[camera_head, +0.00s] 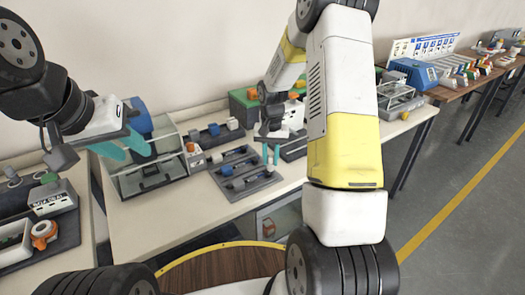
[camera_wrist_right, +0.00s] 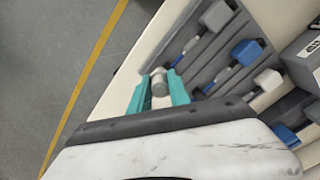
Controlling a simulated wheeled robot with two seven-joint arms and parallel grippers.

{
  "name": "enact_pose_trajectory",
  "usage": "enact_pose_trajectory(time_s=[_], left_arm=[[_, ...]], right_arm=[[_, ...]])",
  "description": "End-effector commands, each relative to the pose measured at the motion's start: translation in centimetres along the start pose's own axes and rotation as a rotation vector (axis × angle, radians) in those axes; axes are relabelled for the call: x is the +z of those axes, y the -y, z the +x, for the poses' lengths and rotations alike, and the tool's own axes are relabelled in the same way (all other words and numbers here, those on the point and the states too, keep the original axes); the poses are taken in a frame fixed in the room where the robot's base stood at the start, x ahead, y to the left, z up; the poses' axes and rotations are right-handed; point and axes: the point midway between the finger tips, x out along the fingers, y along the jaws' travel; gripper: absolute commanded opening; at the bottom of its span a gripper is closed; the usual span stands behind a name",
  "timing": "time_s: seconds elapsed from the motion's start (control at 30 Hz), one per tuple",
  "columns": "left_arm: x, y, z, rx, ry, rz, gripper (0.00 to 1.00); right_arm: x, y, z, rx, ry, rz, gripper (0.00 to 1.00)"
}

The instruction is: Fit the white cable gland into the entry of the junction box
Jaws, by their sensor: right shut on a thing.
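My right gripper (camera_wrist_right: 158,92) is shut on a small whitish cylindrical piece (camera_wrist_right: 158,82), which looks like the white cable gland, between its teal fingertips. In the head view my right gripper (camera_head: 271,153) is above the right side of a dark grey slotted tray (camera_head: 247,187); the held piece is too small to make out there. My left gripper (camera_head: 122,148) is open, with its teal fingers apart and nothing seen between them, in front of a clear-walled case (camera_head: 165,135). I cannot tell for sure which item is the junction box, and its entry is not made out.
The tray holds several pieces with blue and pale heads (camera_wrist_right: 247,52). A grey labelled block (camera_wrist_right: 306,55) stands beside it. A green box (camera_head: 243,108) is at the back. A side bench at the left carries a labelled grey box (camera_head: 53,200). Floor is open at the right.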

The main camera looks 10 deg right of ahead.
Motion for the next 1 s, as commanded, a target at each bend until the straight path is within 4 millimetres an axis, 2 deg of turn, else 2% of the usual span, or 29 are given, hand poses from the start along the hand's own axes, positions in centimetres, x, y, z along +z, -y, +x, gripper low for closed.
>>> enact_pose_trajectory(time_s=[0.1,0.3,0.53,0.9,0.93,1.0], left_arm=[[0.0,0.0,0.0,0.0,0.0,0.0,0.36],[0.0,0.0,0.0,0.0,0.0,0.0,0.36],[0.0,0.0,0.0,0.0,0.0,0.0,0.36],[0.0,0.0,0.0,0.0,0.0,0.0,0.36],[0.0,0.0,0.0,0.0,0.0,0.0,0.36],[0.0,0.0,0.0,0.0,0.0,0.0,0.36]], right_arm=[[-1.5,-0.5,0.1,0.0,0.0,0.002,0.0],[-2.8,-0.9,0.3,0.0,0.0,0.001,0.0],[-2.7,-0.8,3.6,0.001,0.003,-0.001,0.0],[-2.7,-0.8,4.1,0.0,0.001,-0.001,0.0],[-2.7,-0.8,4.1,0.0,0.0,0.0,0.27],[-2.7,-0.8,4.1,0.0,0.0,0.0,0.4]])
